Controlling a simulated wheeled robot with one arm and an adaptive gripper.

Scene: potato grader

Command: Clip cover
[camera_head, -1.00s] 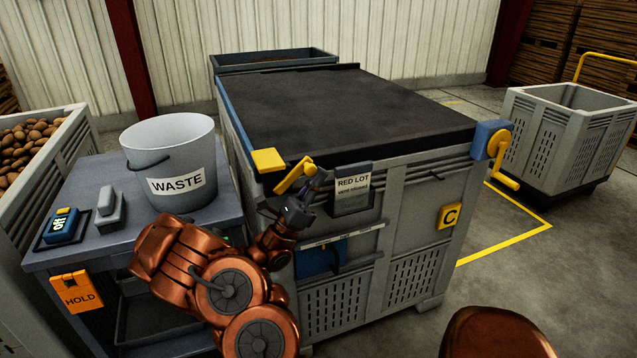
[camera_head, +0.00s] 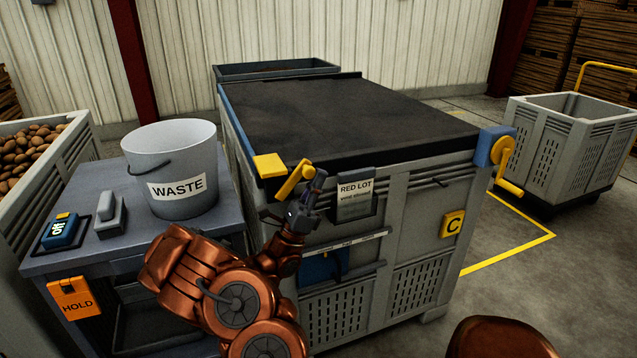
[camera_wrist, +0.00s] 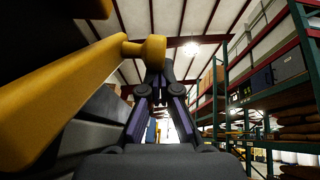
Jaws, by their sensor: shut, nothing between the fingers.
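The black cover (camera_head: 345,118) lies flat over the top of the grey bin (camera_head: 405,215). A yellow clip lever (camera_head: 293,182) stands tilted at the bin's near left corner, beside a flat yellow block (camera_head: 268,166) on the cover's corner. My gripper (camera_head: 318,177) is shut and empty at the bin's front face, just right of the lever and left of the RED LOT tag. In the wrist view the lever (camera_wrist: 70,85) fills the left side. Its rounded end is close to my fingertips (camera_wrist: 158,70); I cannot tell whether they touch.
A yellow crank (camera_head: 508,170) on a blue mount is at the bin's right corner. The RED LOT tag (camera_head: 355,198) hangs close to my gripper. The WASTE bucket (camera_head: 182,150) stands on a side table (camera_head: 75,185) at left.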

